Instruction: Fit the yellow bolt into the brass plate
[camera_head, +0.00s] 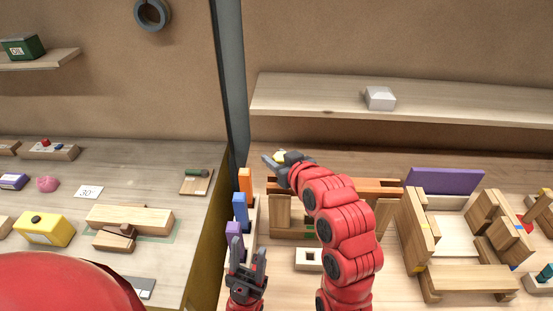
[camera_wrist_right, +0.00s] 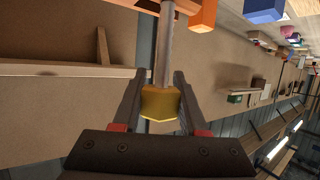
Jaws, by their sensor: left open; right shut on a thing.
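The yellow bolt (camera_wrist_right: 160,104) is in my right gripper (camera_wrist_right: 160,95), its yellow head between the two fingers. Its grey shank points up in the right wrist view. In the head view my right gripper (camera_head: 277,160) is raised in front of the back wall, with a small yellow patch of the bolt (camera_head: 281,155) showing. My left gripper (camera_head: 248,250) is open and empty, low near the coloured blocks. I cannot pick out the brass plate with certainty; my right arm hides part of the bench.
Orange, blue (camera_head: 240,208) and purple blocks stand in a row beside the grey post (camera_head: 229,90). A pale block with a square hole (camera_head: 308,259) lies near my right arm. Wooden pieces and a purple panel (camera_head: 445,181) fill the right side. A shelf (camera_head: 440,105) spans the back wall.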

